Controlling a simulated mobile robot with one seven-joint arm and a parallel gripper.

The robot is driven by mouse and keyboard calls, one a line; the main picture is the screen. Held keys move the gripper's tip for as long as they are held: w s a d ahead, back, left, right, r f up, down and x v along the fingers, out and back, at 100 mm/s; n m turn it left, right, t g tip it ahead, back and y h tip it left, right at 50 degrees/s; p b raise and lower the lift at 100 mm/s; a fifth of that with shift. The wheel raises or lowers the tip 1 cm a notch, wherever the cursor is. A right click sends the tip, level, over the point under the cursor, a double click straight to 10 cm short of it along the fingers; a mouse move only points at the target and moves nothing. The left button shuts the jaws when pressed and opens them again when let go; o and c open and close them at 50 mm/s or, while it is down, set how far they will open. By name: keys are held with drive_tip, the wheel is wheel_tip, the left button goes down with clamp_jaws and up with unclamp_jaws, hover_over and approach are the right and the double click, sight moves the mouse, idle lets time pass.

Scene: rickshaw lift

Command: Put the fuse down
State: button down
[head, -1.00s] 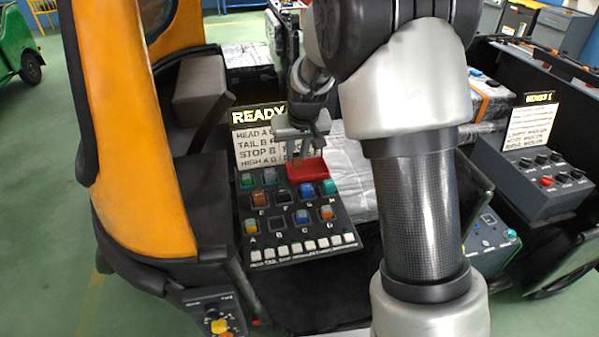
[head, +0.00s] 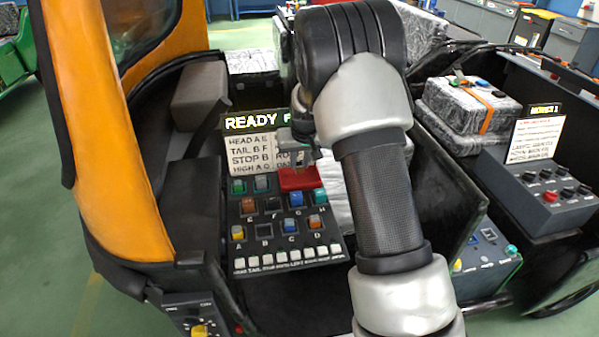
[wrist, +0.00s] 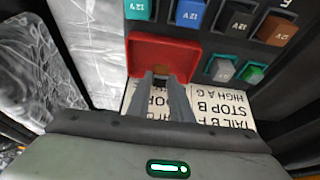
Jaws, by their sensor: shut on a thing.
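A red tray (head: 292,181) sits at the top right of the sloped fuse panel (head: 251,215); it also shows in the wrist view (wrist: 190,56). My gripper (wrist: 162,77) has its fingertips over the tray's inside, shut on a small dark fuse (wrist: 160,71) that is mostly hidden between them. Whether the fuse touches the tray floor cannot be told. In the head view my gripper (head: 300,160) is partly hidden by my own arm. Coloured fuses stand in the panel, among them a yellow one (head: 238,233) and a blue one (head: 290,227).
A dark empty-looking socket (head: 264,231) lies between them. A white label card (head: 245,150) stands behind the panel under a READY sign (head: 248,122). An orange cab pillar (head: 120,170) is at the left. A grey control box (head: 540,190) stands at the right.

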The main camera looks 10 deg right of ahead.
sight(300, 169)
drive_tip(key=shift+f, duration=1.95)
drive_tip(key=c, duration=1.6)
unclamp_jaws()
drive_tip(key=shift+r, duration=0.1)
